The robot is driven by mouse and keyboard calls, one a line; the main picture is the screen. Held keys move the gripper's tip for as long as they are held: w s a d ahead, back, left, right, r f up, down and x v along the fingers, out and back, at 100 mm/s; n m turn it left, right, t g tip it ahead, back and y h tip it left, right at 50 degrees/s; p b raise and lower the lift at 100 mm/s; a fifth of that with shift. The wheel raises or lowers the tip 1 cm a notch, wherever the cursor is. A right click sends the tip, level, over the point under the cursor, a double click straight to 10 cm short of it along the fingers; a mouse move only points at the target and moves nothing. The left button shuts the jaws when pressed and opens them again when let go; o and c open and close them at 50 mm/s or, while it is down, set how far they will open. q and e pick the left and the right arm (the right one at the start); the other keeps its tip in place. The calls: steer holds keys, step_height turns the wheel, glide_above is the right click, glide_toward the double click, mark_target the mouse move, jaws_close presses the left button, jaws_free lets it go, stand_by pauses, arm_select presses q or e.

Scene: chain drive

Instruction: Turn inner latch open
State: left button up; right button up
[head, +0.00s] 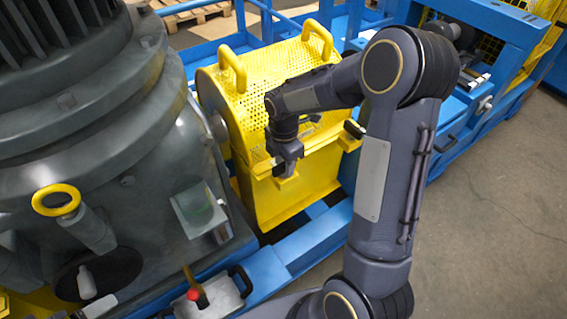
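My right gripper (286,168) hangs pointing down at the front face of the yellow perforated chain guard (240,110). Its fingers are small and dark here, and I cannot tell whether they are open or shut. Small yellow parts show right by the fingertips, on the guard's front. The inner latch cannot be made out clearly there; the gripper covers that spot. A black latch-like piece (354,129) sits at the guard's right edge, to the right of the gripper. My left gripper is not in view.
A large grey machine (110,130) stands close on the left, with a yellow ring handle (57,199). A red-knobbed lever (194,294) rises at the bottom. Yellow handles (318,38) top the guard. A blue frame (320,235) runs beneath. The floor (490,220) at right is clear.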

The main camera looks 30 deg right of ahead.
steer(key=shift+f, duration=0.2)
jaws_close()
